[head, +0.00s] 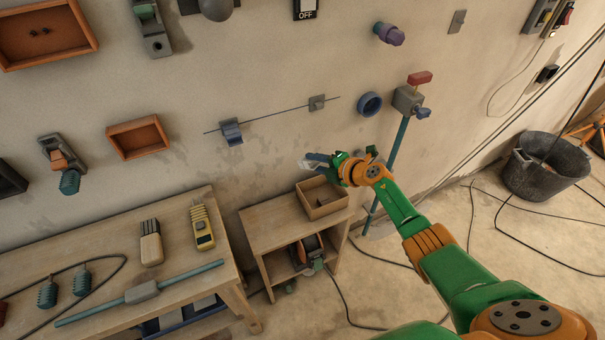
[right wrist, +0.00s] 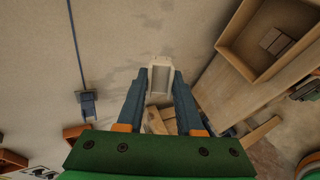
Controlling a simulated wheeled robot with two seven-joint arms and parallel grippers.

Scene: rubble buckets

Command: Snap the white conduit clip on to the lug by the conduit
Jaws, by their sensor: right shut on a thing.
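The white conduit clip (right wrist: 160,78) is between the blue fingers of my right gripper (right wrist: 160,88), which is shut on it. In the head view, my right gripper (head: 322,160) is in front of the wall, below the conduit, with the pale clip (head: 308,164) at its fingertips. The conduit (head: 272,116) is a thin dark line slanting along the wall. A grey lug (head: 317,103) sits by its right part, above the gripper and apart from the clip. A blue clip (head: 231,132) sits on its left part; it also shows in the right wrist view (right wrist: 87,103). My left gripper is not in view.
An open box (head: 322,208) stands on a small wooden table below the gripper. A blue ring (head: 369,104) and a valve with a teal pipe (head: 398,140) are on the wall to the right. A workbench with tools (head: 110,250) stands at lower left.

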